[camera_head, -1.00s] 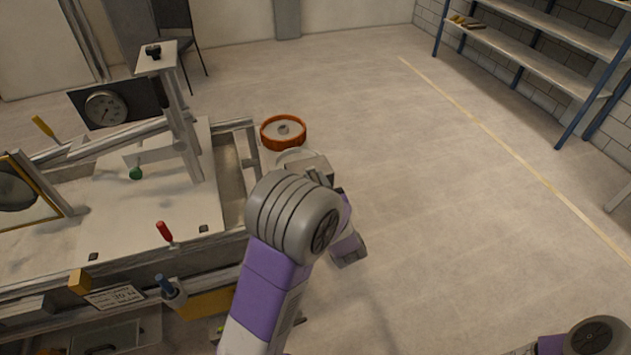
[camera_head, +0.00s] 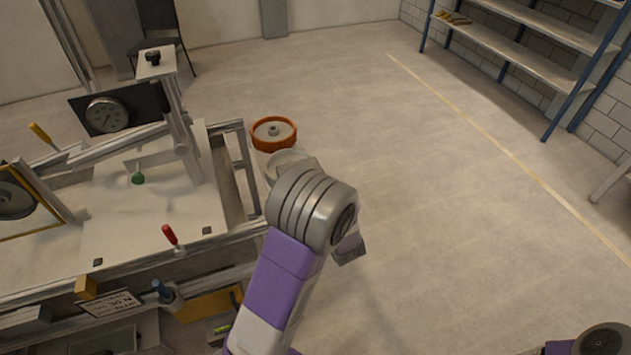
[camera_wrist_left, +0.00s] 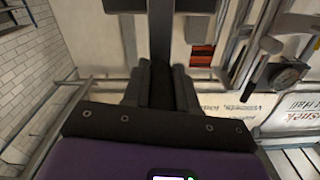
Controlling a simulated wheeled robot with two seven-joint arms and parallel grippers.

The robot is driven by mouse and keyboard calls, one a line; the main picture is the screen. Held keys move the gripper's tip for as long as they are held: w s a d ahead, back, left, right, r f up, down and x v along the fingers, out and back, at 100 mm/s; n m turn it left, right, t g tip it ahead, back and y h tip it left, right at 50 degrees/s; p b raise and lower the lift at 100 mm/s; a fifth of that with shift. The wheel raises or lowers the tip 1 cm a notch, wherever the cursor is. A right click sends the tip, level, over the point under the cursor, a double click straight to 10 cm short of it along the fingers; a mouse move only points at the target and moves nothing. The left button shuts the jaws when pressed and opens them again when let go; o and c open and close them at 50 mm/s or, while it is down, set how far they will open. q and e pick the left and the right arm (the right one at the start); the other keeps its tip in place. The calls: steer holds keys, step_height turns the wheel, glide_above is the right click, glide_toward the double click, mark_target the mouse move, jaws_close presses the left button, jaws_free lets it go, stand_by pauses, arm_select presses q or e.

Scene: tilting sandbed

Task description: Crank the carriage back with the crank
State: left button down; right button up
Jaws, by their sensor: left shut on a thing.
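The sandbed (camera_head: 150,215) stands at left in the head view, with pale sand in a metal frame. Over it is the carriage (camera_head: 185,125), an upright post with a top plate, slanted bars and a dial gauge (camera_head: 107,115). In the head view my left arm covers its own gripper and whatever it holds. In the left wrist view my left gripper (camera_wrist_left: 161,88) is shut on a dark upright bar (camera_wrist_left: 161,40), apparently the crank handle; the rest of the crank is not clear. My right gripper is out of view; only part of that arm shows at bottom right.
A red-handled lever (camera_head: 171,236) and a green knob (camera_head: 138,178) are on the bed. Open floor (camera_head: 440,220) lies to the right. A blue-framed shelf (camera_head: 515,55) stands at the back right.

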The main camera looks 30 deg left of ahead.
arm_select(q)
steer(key=c, duration=0.9)
jaws_free()
steer(key=shift+w+d, duration=0.15)
steer(key=v, duration=0.7)
steer(key=shift+d, duration=0.2)
